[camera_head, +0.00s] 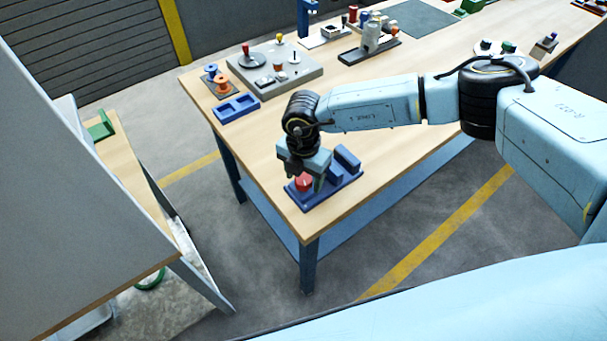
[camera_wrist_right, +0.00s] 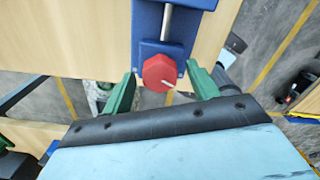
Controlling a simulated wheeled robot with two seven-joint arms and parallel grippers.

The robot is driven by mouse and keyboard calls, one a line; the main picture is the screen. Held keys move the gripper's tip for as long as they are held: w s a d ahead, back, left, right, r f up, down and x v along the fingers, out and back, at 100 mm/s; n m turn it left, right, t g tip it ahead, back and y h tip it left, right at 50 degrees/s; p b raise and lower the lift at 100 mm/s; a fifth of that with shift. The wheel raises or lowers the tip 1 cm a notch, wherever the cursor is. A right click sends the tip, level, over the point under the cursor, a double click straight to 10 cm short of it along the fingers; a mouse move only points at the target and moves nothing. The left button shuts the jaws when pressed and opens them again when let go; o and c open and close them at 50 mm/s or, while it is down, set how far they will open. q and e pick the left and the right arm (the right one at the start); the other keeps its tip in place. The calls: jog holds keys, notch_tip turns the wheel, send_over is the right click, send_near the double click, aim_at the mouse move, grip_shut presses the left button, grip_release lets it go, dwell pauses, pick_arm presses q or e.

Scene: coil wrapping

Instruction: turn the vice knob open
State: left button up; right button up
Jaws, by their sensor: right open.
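The blue vice (camera_head: 338,181) sits on the near corner of the wooden table. Its red knob (camera_head: 304,181) is at the vice's left end and is partly covered by my gripper in the head view. My right gripper (camera_head: 304,178) is over the knob. In the wrist view its green fingers (camera_wrist_right: 161,88) are open, one on each side of the knob, with gaps between. My left gripper is not in view.
The wooden table (camera_head: 245,150) holds a blue tray (camera_head: 236,108), a grey board with knobs (camera_head: 275,73) and a grey fixture (camera_head: 370,46) farther back. The table edge is close to the vice. A second wooden bench (camera_head: 140,185) stands at left behind a grey panel.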

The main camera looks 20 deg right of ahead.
jog(key=c, duration=1)
